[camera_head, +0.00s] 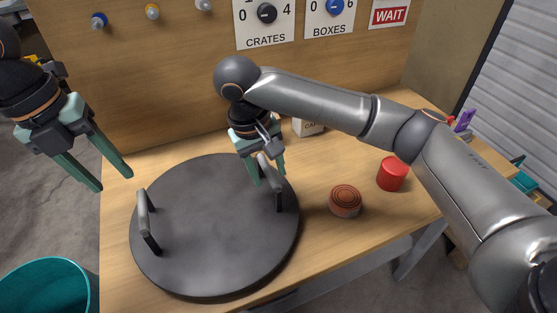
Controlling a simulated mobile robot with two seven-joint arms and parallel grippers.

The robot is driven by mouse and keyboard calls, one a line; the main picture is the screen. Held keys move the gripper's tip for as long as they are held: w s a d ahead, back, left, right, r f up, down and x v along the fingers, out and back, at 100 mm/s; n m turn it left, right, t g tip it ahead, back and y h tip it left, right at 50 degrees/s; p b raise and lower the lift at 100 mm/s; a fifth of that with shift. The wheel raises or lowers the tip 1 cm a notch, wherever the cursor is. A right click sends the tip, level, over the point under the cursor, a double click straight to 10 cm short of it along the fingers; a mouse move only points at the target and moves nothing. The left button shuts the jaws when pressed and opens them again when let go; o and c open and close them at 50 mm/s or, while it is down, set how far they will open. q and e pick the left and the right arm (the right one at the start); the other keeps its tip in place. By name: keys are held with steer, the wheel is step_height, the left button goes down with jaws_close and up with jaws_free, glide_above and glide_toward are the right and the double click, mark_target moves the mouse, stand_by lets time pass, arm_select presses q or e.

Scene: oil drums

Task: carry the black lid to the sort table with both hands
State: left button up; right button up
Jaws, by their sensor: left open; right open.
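The black lid (210,230), a wide round disc with two upright handles, lies flat on the wooden table (118,287). Its left handle (148,222) stands free. My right gripper (266,180) is open at the right handle (272,184), its fingers pointing down around or beside the top of it; I cannot tell which. My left gripper (116,182) is open and empty in the air, to the left of the lid and above the table's left edge. Part of the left arm is out of view.
A brown round tin (346,201) and a red cylinder (393,173) stand right of the lid. A small white box (308,127) is behind my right gripper. A teal bin (48,287) stands at lower left. A wooden panel with dials (267,13) rises behind.

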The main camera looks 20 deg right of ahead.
step_height(320, 180, up, 12)
steer(key=a, duration=0.2)
steer(key=shift+a, duration=0.15)
stand_by(0.4)
steer(key=shift+f, duration=0.15)
